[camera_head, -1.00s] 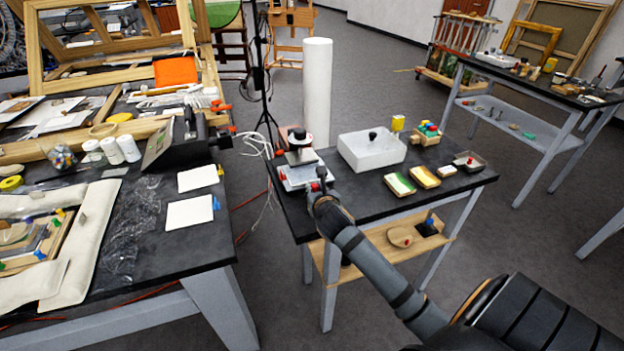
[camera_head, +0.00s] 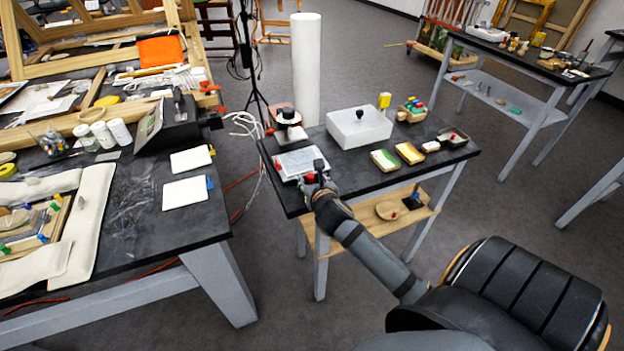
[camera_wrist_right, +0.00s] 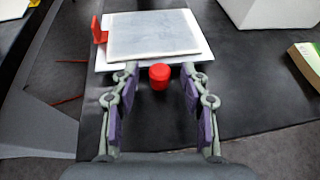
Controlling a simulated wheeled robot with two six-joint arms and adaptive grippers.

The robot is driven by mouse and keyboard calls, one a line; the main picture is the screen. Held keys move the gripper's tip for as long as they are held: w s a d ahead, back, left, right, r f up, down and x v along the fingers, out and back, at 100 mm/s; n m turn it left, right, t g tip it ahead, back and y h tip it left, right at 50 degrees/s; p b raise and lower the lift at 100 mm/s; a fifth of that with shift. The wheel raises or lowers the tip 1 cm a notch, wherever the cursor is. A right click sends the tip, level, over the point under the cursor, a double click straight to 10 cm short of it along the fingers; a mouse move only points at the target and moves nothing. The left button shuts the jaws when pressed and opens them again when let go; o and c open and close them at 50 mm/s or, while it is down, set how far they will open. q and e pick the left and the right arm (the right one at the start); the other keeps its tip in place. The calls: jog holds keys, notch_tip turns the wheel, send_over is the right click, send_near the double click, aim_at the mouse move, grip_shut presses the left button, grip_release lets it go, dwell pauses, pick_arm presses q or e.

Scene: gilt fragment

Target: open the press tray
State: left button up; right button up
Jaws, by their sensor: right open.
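The press (camera_head: 287,122), with a dark round top, stands at the back left corner of the small black table. Its pale flat tray (camera_head: 299,160) extends from the press toward me. In the right wrist view the tray (camera_wrist_right: 150,35) carries a grey-white sheet, with a red tab at its left edge. A red knob (camera_wrist_right: 159,76) sits at the tray's near edge. My right gripper (camera_wrist_right: 159,88) is open, its two fingers on either side of the knob, with gaps visible. In the head view my right gripper (camera_head: 315,180) is at the tray's near edge. My left gripper is out of view.
A white box (camera_head: 359,128) with a black knob stands right of the press. A tall white roll (camera_head: 305,70) stands behind. A cluttered bench (camera_head: 130,215) is at the left, across a gap.

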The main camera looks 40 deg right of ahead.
jog(key=shift+s+a+r, duration=0.1)
jog(key=shift+s, duration=0.2)
jog(key=v, duration=0.7)
